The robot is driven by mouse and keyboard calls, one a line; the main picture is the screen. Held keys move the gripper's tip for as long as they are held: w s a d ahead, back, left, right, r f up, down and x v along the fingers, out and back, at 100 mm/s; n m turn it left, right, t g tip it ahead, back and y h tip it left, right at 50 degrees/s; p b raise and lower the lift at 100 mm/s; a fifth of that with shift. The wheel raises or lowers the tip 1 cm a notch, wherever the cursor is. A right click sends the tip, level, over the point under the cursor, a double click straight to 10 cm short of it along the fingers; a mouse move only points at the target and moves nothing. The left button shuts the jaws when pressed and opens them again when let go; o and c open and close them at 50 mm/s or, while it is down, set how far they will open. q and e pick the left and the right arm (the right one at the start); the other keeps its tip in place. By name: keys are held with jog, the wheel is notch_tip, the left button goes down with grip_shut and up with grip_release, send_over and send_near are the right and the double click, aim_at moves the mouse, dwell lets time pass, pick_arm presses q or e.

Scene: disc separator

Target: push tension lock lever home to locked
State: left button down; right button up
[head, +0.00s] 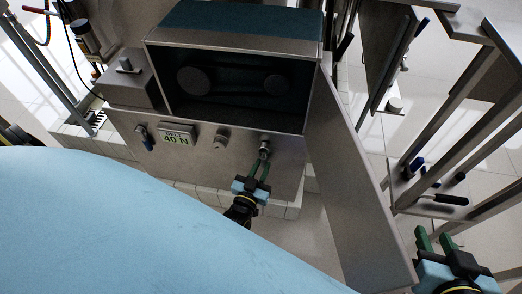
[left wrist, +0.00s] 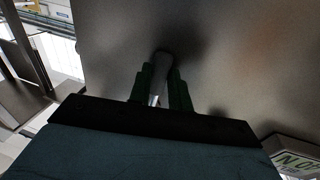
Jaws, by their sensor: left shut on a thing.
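A short metal lever (head: 264,142), apparently the tension lock lever, sticks out of the steel front panel below the open belt housing. In the left wrist view the lever (left wrist: 162,64) stands between the green fingers. My left gripper (head: 262,160) is shut on it, and the fingers hide part of it. The left gripper also shows in the left wrist view (left wrist: 160,88). No lock mark is readable. My right gripper (head: 436,240) is open and empty at the lower right, away from the panel.
A belt display (head: 177,137) reads 40 N. A round knob (head: 221,139) and a blue-tipped handle (head: 145,137) are on the same panel. An open door panel (head: 352,190) hangs between my two grippers. A metal frame (head: 465,120) stands at the right.

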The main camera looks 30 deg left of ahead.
pick_arm(q)
jog(key=shift+s+a+f, duration=0.1)
jog(key=shift+s, duration=0.05)
pick_arm(e)
jog(key=shift+s+d+f, duration=0.1)
jog(key=shift+s+f, duration=0.05)
jog(key=shift+f, duration=0.1)
pick_arm(q)
jog(key=c, duration=1.3)
grip_release()
